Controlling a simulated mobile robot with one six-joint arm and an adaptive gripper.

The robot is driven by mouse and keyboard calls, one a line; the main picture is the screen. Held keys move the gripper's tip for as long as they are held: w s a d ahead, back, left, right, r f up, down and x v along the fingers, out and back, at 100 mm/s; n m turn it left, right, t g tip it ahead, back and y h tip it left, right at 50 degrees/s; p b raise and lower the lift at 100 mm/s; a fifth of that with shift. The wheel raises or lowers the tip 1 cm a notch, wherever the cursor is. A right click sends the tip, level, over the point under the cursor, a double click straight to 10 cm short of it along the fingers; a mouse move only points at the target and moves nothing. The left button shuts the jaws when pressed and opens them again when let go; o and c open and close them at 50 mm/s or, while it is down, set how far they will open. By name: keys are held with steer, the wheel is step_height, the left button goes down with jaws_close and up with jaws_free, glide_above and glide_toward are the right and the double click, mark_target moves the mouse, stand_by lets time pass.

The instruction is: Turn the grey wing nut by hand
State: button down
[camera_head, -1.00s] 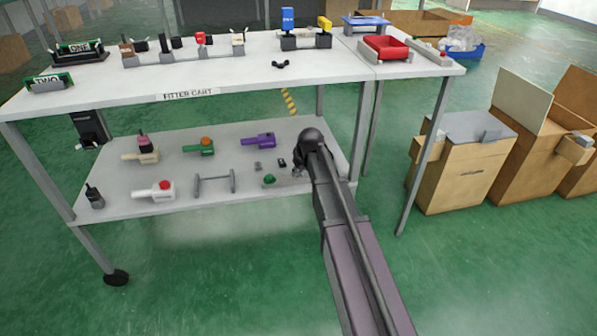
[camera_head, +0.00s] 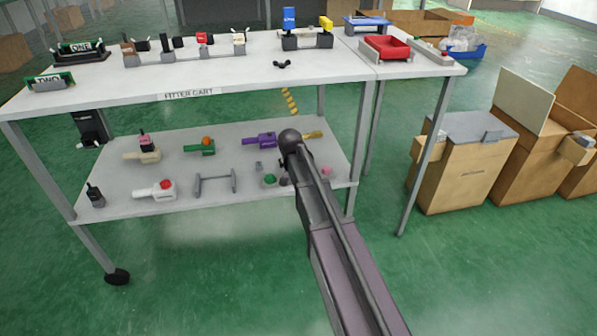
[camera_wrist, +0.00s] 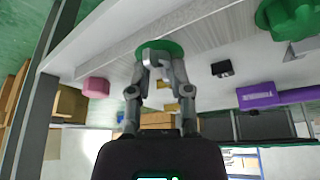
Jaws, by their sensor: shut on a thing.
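The grey wing nut (camera_wrist: 153,57) stands against a round green disc (camera_wrist: 176,47) in the wrist view. My gripper (camera_wrist: 157,66) is shut on it, with a fingertip on each side. The fingertips partly cover the nut, so how far it is turned is hard to tell. In the head view my arm reaches down to the right part of the lower shelf (camera_head: 235,205) and hides the nut and most of the gripper.
A pink knob (camera_wrist: 96,87), a small black block (camera_wrist: 221,68) and a purple fixture (camera_wrist: 258,95) are near the gripper. A large green knob (camera_wrist: 290,28) is at upper right. The white tabletop (camera_head: 225,75) overhangs the shelf.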

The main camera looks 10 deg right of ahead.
steer(key=shift+m+g+h, duration=0.3)
steer(key=shift+m+g, duration=0.1)
steer(key=shift+m, duration=0.8)
steer(key=c, duration=0.5)
jaws_free()
steer(key=shift+c, duration=0.2)
steer(key=shift+n, duration=0.3)
